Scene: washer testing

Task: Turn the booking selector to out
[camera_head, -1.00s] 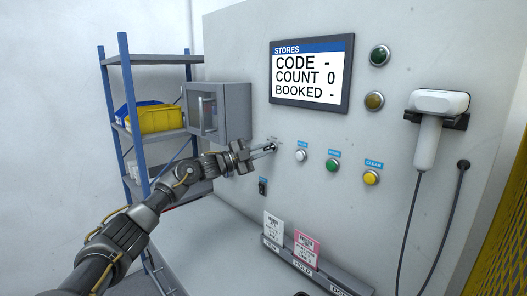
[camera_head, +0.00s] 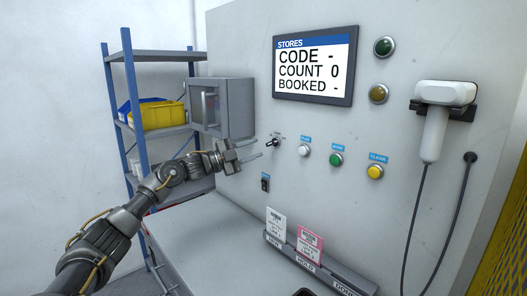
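The booking selector (camera_head: 272,143) is a small dark switch on the grey panel, left of the white button, with a small label above it that is too small to read. Its handle slants toward the lower left. My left gripper (camera_head: 255,149) is just left of and below the selector. Its two thin fingers are apart, with nothing between them, and look clear of the selector. The screen (camera_head: 313,70) reads STORES, CODE -, COUNT 0, BOOKED -. My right gripper is not in view.
White (camera_head: 304,151), green (camera_head: 336,160) and yellow (camera_head: 375,172) buttons sit right of the selector. A black rocker switch (camera_head: 265,183) is below it. A grey cabinet (camera_head: 233,108) juts out at left. A card rack (camera_head: 318,266) stands on the counter. A scanner (camera_head: 436,130) hangs at right.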

